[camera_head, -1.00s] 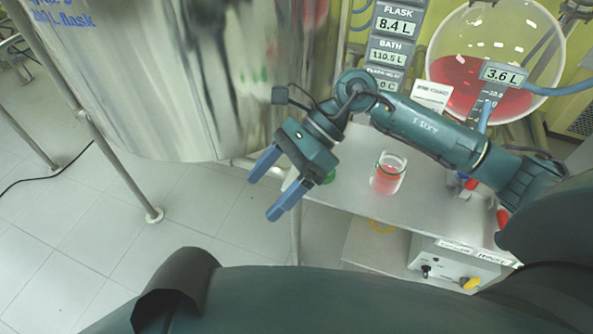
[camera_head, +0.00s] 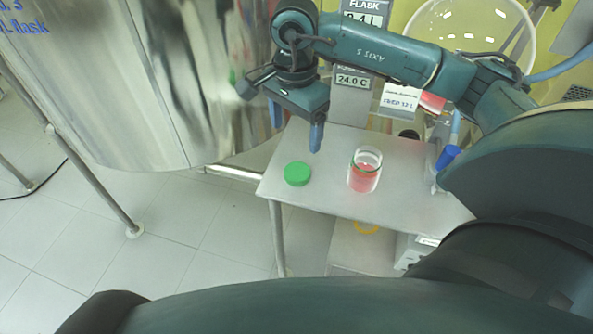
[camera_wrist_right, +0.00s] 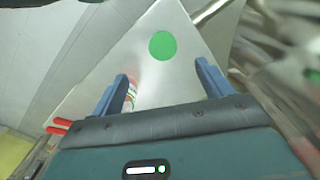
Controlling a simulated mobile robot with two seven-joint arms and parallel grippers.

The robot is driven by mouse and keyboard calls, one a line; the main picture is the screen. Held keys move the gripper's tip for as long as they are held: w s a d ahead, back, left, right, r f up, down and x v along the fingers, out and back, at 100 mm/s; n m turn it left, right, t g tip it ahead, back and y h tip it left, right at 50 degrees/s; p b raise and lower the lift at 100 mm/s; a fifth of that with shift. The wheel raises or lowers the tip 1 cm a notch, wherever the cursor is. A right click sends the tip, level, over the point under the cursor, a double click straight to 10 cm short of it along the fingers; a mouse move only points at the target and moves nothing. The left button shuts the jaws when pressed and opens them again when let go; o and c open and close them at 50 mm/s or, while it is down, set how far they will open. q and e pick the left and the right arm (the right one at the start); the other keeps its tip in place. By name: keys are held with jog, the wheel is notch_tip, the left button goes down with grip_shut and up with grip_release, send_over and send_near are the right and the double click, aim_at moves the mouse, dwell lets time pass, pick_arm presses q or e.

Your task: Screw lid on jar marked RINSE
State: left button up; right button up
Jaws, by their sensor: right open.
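A green lid (camera_head: 297,174) lies flat on the metal table (camera_head: 400,205), left of a glass jar (camera_head: 364,170) holding pink-red liquid. The jar stands upright with its top uncovered; no marking on it is readable. My right gripper (camera_head: 296,132) is open and empty, above and behind the lid. In the right wrist view the lid (camera_wrist_right: 162,46) lies ahead, between the lines of the two blue fingers (camera_wrist_right: 160,84), and apart from them. The jar (camera_wrist_right: 131,96) shows partly there, beside and behind the left finger. My left gripper is not in view.
A large shiny steel vessel (camera_head: 190,90) stands left of the table, close to my right gripper. A big round glass flask (camera_head: 480,30) is at the back right. A blue-capped item (camera_head: 447,157) stands at the table's right. The tabletop around the lid is clear.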

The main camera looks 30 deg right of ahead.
send_over(296, 172)
jog(key=f, duration=0.7)
jog(key=shift+s+a+f, duration=0.1)
jog(key=shift+s+a, duration=0.1)
jog(key=shift+s, duration=0.05)
jog(key=shift+w+d+f+p, duration=0.15)
jog(key=shift+f+p, duration=0.15)
jog(key=shift+f, duration=1)
jog(key=shift+w+d+f+p, duration=0.1)
jog(key=shift+f+p, duration=0.2)
jog(key=shift+f, duration=1)
jog(key=c, duration=1)
notch_tip(296, 172, up, 10)
jog(key=shift+r+b, duration=0.1)
jog(key=shift+b, duration=0.3)
